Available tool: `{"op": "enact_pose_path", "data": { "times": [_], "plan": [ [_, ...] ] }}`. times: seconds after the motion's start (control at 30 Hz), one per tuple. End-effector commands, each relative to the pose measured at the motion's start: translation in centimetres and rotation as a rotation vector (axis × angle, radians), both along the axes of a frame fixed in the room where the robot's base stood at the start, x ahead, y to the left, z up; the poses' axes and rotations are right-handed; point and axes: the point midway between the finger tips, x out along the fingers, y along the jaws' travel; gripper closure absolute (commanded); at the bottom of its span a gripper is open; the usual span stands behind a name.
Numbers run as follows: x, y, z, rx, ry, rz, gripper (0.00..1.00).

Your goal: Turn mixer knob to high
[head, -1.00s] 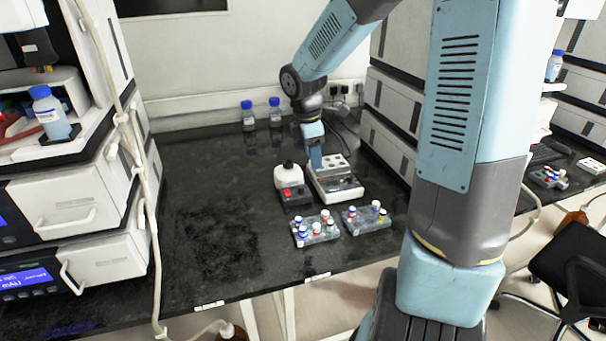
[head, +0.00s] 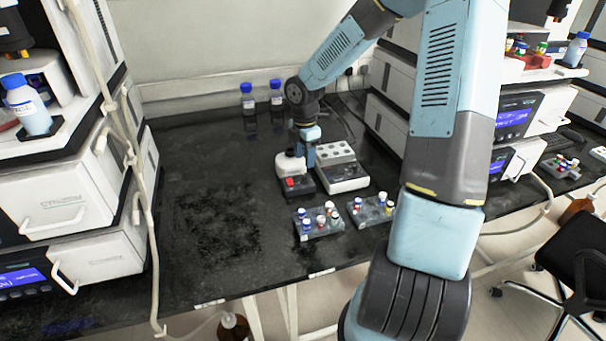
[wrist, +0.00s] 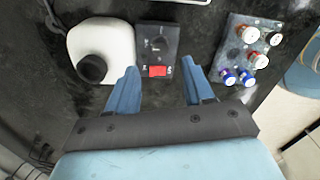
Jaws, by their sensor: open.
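The mixer has a white body (wrist: 103,50) with a black round cup and a black front panel (wrist: 172,34). The panel carries a dark knob (wrist: 158,44) and a red switch (wrist: 158,71). In the head view the mixer's black front (head: 296,188) is near the bench middle, and its white part (head: 289,164) is behind. My gripper (wrist: 160,66) is open and empty, its fingers either side of the panel's switch end in the wrist view. Contact cannot be told. In the head view my gripper (head: 309,158) is just right of the white part. The knob's setting is too small to read.
A white block with wells (head: 343,177) stands close right of the mixer. Two vial racks (head: 321,229) (head: 371,214) are in front. Two blue-capped bottles (head: 248,99) (head: 276,95) stand at the back. The bench left of the mixer is clear.

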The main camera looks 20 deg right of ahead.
Motion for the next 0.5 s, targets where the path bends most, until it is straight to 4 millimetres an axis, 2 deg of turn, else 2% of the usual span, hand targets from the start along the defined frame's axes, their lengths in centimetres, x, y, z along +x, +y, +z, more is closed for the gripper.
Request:
{"op": "enact_pose_path", "data": {
  "times": [0.2,0.5],
  "plan": [
    [-0.1,0.0,-3.9,0.000,0.003,0.001,0.48],
    [0.0,0.0,-7.0,0.001,0.001,-0.001,0.48]
  ]
}}
